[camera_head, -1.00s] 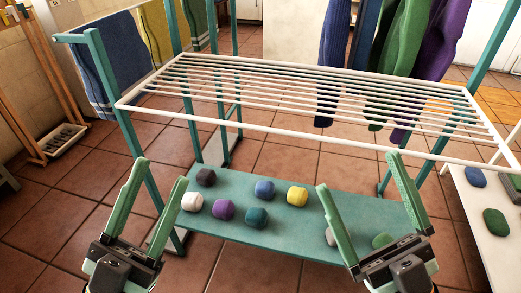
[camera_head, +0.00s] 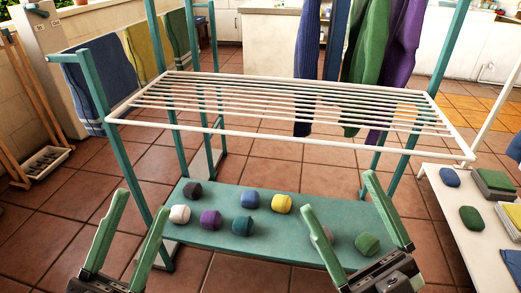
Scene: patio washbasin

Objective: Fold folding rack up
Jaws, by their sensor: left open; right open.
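The folding rack (camera_head: 290,138) is a white frame with several thin white bars. It lies out flat, about level, across a teal stand (camera_head: 112,140). Its front rail and right front corner are in plain view. My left gripper (camera_head: 141,215) is open and empty, low at the left, in front of the stand and below the rack. My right gripper (camera_head: 386,206) is open and empty, in front of the lower shelf's right end and below the rack's front rail. Neither gripper touches the rack, as far as I can see.
A teal lower shelf (camera_head: 290,256) holds several coloured rolled bundles. Towels (camera_head: 88,84) hang at the left and garments (camera_head: 365,60) hang behind the rack. A white side table (camera_head: 478,250) with folded cloths stands at the right. Tiled floor (camera_head: 60,215) is clear at the left.

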